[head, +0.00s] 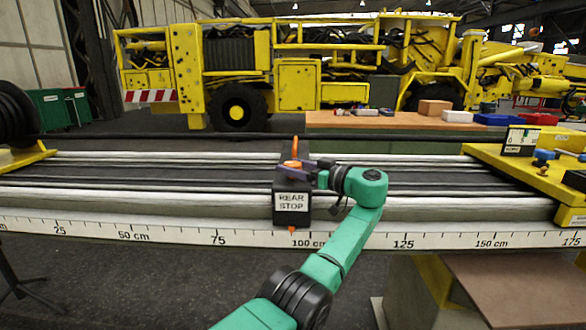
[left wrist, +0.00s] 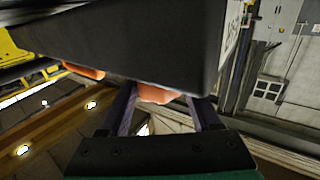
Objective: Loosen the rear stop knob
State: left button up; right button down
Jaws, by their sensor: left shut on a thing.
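The rear stop (head: 291,213) is a dark block with a white "REAR STOP" label, sitting across the rails in the head view. An orange knob (head: 295,150) stands on its top, and a small orange pointer (head: 292,229) at its foot is just left of the 100 cm label. My left gripper (head: 305,172) reaches the block's top from the right, shut on the knob. In the left wrist view, the orange knob (left wrist: 155,95) shows between the two dark fingers (left wrist: 163,112), partly hidden by the block. My right gripper is not in view.
A long scale (head: 160,238) runs along the rails' front edge. A yellow carriage (head: 520,165) stands at the right end of the rails. Behind are a wooden bench (head: 400,122) with boxes and a large yellow machine (head: 295,80). The rails beside the stop are clear.

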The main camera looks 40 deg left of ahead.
pick_arm(q)
jog(key=o, duration=1.4)
jog(key=shift+a, duration=0.1)
jog(key=shift+c, duration=0.2)
jog(key=d, duration=0.8)
jog(key=shift+w, duration=0.3)
jog(key=p, duration=0.2)
send_near(301, 168)
jog(key=d, duration=0.2)
jog(key=shift+s+f, duration=0.1)
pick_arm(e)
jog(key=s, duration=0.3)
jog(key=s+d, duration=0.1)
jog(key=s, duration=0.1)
